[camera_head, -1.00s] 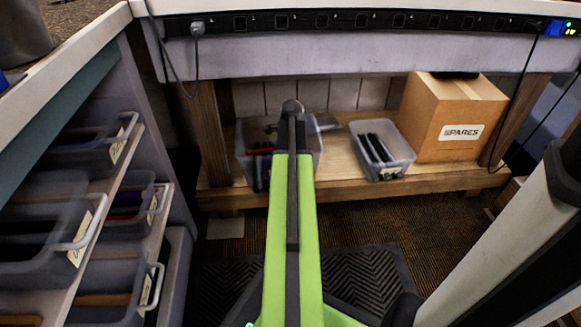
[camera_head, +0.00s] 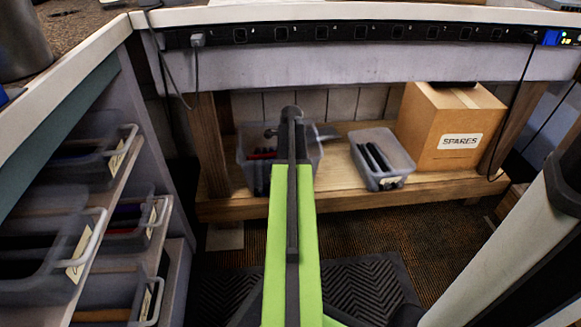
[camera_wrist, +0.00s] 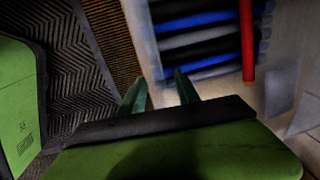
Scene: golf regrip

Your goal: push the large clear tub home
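The large clear tub (camera_head: 247,160) stands on the low wooden shelf under the bench, with dark and red grips inside. My arm covers its middle in the head view. In the wrist view its pale wall (camera_wrist: 150,45) and blue, black and red grips fill the upper middle. My gripper (camera_wrist: 160,82) has its two fingers apart with nothing seen between them. The fingertips point at the tub's near side; I cannot tell whether they touch it. The gripper end is mostly hidden behind my arm in the head view.
A smaller clear tub (camera_head: 391,181) with black grips stands to the right on the shelf (camera_head: 345,196). A cardboard SPARES box (camera_head: 455,115) is beyond it. Racked bins (camera_head: 88,163) stand close on the left. A power strip (camera_head: 340,33) runs along the bench, with cables hanging down.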

